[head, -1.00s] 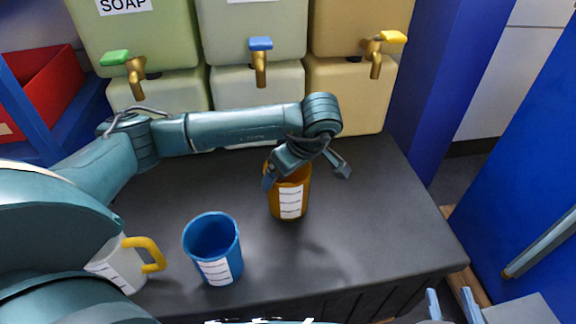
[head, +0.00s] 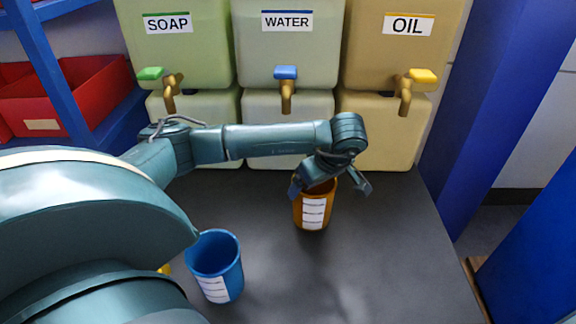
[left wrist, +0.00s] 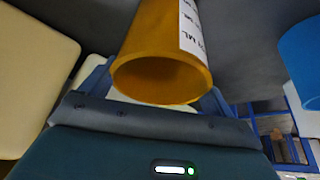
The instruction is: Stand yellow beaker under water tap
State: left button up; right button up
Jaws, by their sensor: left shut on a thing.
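The yellow beaker (head: 314,212), orange-yellow with a white scale label, is upright above or on the dark counter, below and slightly right of the water tap in the picture; I cannot tell whether its base touches. My left gripper (head: 331,186) is shut on it near its rim. In the left wrist view the beaker (left wrist: 160,45) sits between the fingers, its open mouth toward the camera. The water tap (head: 287,94), brass with a blue handle, is on the middle container, labelled WATER (head: 288,45). My right gripper is out of view.
A blue beaker (head: 215,262) stands front left on the counter (head: 385,255). A mug's yellow handle (head: 165,268) peeks out behind my arm. Soap tap (head: 170,92) and oil tap (head: 405,95) flank the water tap. The counter's right side is clear, beside a blue post (head: 490,120).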

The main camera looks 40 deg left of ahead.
pick_arm(q)
jog(key=w+a+f+b, duration=0.1)
jog(key=w+a+b, duration=0.1)
jog(key=a, duration=0.9)
jog(key=shift+w+a+f, duration=0.2)
jog(key=shift+w+f, duration=0.05)
jog(key=shift+w, duration=0.45)
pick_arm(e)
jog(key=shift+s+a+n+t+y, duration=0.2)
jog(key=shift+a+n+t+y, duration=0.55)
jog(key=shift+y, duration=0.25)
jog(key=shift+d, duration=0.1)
pick_arm(q)
jog(key=shift+f, duration=0.15)
jog(key=o, duration=1.6)
